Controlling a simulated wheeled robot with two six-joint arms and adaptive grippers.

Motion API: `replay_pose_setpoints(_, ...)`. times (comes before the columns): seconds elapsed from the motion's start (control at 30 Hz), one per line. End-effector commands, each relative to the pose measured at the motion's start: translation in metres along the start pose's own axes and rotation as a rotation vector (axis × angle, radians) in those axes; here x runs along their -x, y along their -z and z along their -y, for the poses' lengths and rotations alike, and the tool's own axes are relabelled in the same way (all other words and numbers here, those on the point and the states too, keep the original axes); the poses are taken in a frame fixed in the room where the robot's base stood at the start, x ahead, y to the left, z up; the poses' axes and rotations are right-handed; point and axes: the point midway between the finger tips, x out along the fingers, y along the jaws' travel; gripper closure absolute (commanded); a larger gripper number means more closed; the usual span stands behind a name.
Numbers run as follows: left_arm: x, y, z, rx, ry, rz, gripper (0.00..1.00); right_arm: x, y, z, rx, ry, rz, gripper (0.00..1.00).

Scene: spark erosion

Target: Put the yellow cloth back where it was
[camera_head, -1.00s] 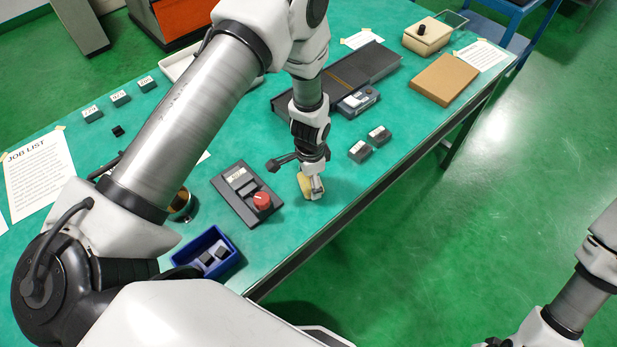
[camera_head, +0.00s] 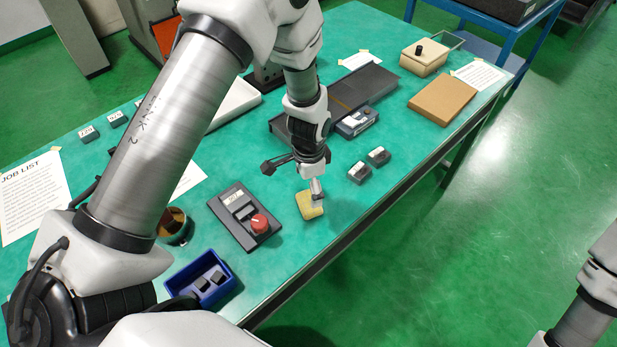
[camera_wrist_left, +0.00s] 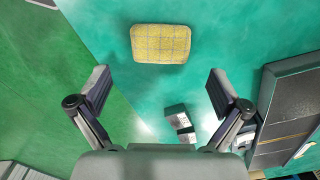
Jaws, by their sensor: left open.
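The yellow cloth (camera_head: 310,205), a small folded pad with a faint grid, lies on the green table near its front edge. It shows in full in the left wrist view (camera_wrist_left: 160,43). My left gripper (camera_head: 316,190) is above and beside the cloth in the head view. In the left wrist view its two fingers (camera_wrist_left: 157,90) are spread wide with nothing between them, and the cloth lies beyond the fingertips. My right arm shows at the right edge, but its gripper is out of the picture.
A control box with a red knob (camera_head: 244,216) lies left of the cloth. A blue bin (camera_head: 176,286) with dark blocks is nearer. Two small dark blocks (camera_head: 368,165) lie to the right, before a long dark case (camera_head: 372,84). The table's front edge is close to the cloth.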

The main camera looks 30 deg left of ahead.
Motion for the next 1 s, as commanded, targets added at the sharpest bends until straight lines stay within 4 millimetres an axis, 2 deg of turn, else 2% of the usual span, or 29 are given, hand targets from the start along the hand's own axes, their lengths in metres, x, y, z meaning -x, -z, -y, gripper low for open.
replay_pose_setpoints(0.1, 0.028, 0.0, -0.001, 0.0, 0.004, -0.003, 0.0, -0.01, -0.001, -0.001, 0.0, 0.001, -0.001, 0.6)
replay_pose_setpoints(0.27, 0.052, 0.0, -0.001, -0.001, 0.002, -0.001, 0.0, -0.013, -0.001, -0.001, 0.0, 0.001, -0.001, 0.6)
replay_pose_setpoints(0.63, 0.055, 0.0, -0.001, -0.001, -0.001, 0.001, 0.0, -0.013, 0.0, -0.001, 0.0, 0.0, 0.0, 0.6)
replay_pose_setpoints(0.73, 0.051, -0.003, -0.007, -0.001, -0.007, 0.004, 0.0, -0.013, -0.007, -0.004, 0.0, -0.003, 0.006, 0.6)
replay_pose_setpoints(0.8, 0.047, -0.008, -0.019, 0.001, -0.014, 0.006, 0.0, -0.014, -0.019, -0.011, 0.002, -0.007, 0.012, 0.6)
replay_pose_setpoints(0.87, 0.045, -0.017, -0.041, 0.002, -0.017, 0.007, 0.0, -0.015, -0.04, -0.023, 0.003, -0.009, 0.014, 0.6)
replay_pose_setpoints(0.93, 0.046, -0.029, -0.073, 0.002, -0.014, 0.007, 0.0, -0.014, -0.07, -0.04, 0.002, -0.007, 0.013, 0.6)
replay_pose_setpoints(1.0, 0.05, -0.046, -0.114, 0.001, -0.008, 0.006, 0.0, -0.013, -0.107, -0.06, 0.002, -0.003, 0.008, 0.6)
